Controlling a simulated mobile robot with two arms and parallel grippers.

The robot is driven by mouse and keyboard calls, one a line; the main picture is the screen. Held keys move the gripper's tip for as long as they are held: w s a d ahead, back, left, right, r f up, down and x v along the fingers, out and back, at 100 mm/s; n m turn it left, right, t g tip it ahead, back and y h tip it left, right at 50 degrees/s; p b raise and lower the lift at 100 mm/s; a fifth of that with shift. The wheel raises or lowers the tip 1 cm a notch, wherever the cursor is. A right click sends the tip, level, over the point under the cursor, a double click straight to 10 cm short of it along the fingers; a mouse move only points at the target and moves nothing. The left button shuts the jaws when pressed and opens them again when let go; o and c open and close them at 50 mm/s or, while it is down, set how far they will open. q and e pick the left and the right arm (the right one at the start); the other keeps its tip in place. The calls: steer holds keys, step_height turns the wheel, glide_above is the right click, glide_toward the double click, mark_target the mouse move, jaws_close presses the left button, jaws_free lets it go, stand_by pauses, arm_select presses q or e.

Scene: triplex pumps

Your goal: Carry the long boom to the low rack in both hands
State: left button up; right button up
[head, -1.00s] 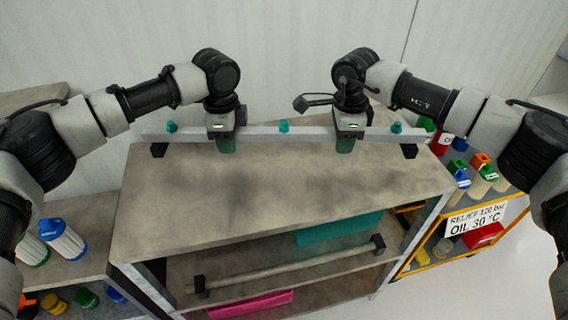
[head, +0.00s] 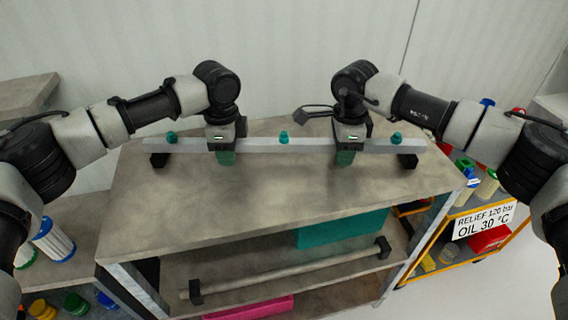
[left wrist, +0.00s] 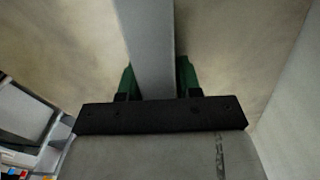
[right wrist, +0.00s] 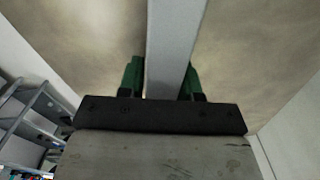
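The long boom (head: 310,145) is a pale grey bar with teal knobs on top, lying across the grey bench top (head: 270,190). Black blocks sit under its two ends; I cannot tell whether it rests on them. My left gripper (head: 226,158) and my right gripper (head: 345,157) straddle it from above, left and right of the middle knob. In the left wrist view, green fingers (left wrist: 158,80) are close against both sides of the boom (left wrist: 147,35). The right wrist view shows the same with its fingers (right wrist: 164,80) on the boom (right wrist: 173,35). Which thing is the low rack is unclear.
Below the bench top, a shelf holds a thin rod (head: 290,272) with black end blocks and a teal panel (head: 342,229). A pink bin (head: 250,309) is lower. An orange-framed cart with a sign (head: 484,221) stands right. A wall is behind; floor shows at front right.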

arm_select(q)
steer(key=shift+o, duration=1.4)
steer(key=shift+r, duration=0.15)
arm_select(e)
steer(key=shift+o, duration=1.4)
steer(key=shift+r, duration=0.15)
arm_select(q)
steer(key=shift+r, duration=0.1)
step_height(320, 180, up, 12)
steer(key=shift+f, duration=0.2)
steer(key=shift+r, duration=0.1)
arm_select(e)
steer(key=shift+r, duration=0.3)
step_height(320, 180, up, 11)
steer(key=shift+r, duration=0.2)
